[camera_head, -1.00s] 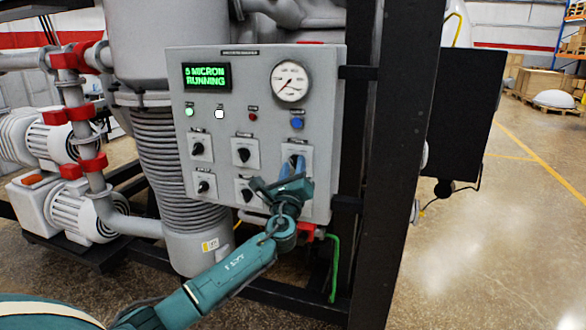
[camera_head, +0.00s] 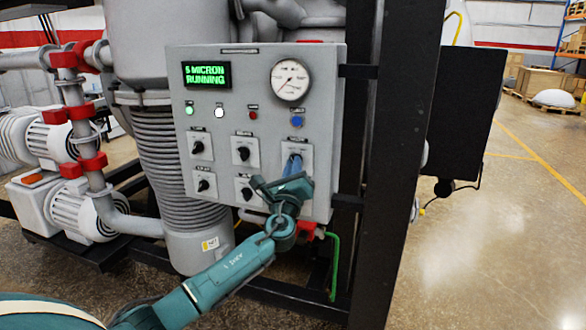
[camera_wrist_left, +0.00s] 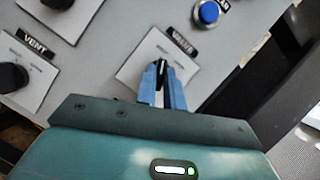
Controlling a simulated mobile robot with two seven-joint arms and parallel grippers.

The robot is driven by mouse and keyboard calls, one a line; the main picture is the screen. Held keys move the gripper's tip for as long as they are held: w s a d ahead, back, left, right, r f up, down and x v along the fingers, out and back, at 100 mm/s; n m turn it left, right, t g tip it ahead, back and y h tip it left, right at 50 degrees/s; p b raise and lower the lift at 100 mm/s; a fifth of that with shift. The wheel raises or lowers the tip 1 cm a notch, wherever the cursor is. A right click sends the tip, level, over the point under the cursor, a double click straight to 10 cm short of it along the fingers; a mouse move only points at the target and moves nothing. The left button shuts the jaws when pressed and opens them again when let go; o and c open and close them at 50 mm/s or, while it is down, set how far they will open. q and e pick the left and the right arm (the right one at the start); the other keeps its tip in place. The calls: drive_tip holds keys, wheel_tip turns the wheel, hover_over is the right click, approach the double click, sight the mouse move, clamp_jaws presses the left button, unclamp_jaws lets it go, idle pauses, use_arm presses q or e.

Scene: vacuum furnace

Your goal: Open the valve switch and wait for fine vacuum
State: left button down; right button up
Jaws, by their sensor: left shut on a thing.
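The grey control panel (camera_head: 255,85) faces me, with several black rotary switches on white plates. The valve switch (camera_wrist_left: 161,66) is at the panel's right, below the blue button; its label reads VALVE in the left wrist view. My left gripper (camera_head: 293,163) is at this switch, and its blue fingers (camera_wrist_left: 161,85) are closed around the black knob. The fingers and hand hide much of the knob in the head view. The green display (camera_head: 206,75) reads "5 MICRON RUNNING". The round gauge (camera_head: 290,79) sits at the top right of the panel. My right gripper is not in view.
The blue button (camera_wrist_left: 208,12) is close above the switch, and the VENT switch (camera_wrist_left: 13,77) is to its left. A black frame post (camera_head: 400,150) stands right of the panel. Pumps (camera_head: 80,210) and red-clamped pipes are at the left. Open floor lies at right.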

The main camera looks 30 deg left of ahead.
use_arm(q)
drive_tip(key=shift+s+a+m+t+h+b, duration=0.1)
drive_tip(key=shift+m+t+h+b, duration=0.2)
drive_tip(key=shift+m+h, duration=1.85)
drive_tip(key=shift+w+a+m+t+h+b, duration=0.25)
drive_tip(key=shift+m+h, duration=0.45)
drive_tip(key=shift+m, duration=2.9)
drive_tip(key=shift+s+d+m+t+h+b, duration=0.15)
drive_tip(key=shift+s+m+t+h, duration=0.15)
drive_tip(key=shift+m+h, duration=1.85)
drive_tip(key=shift+a+m+y, duration=0.1)
drive_tip(key=shift+m+y, duration=0.6)
drive_tip(key=c, duration=1.5)
unclamp_jaws()
drive_tip(key=b+v, duration=0.2)
drive_tip(key=v, duration=1.1)
drive_tip(key=shift+f, duration=0.1)
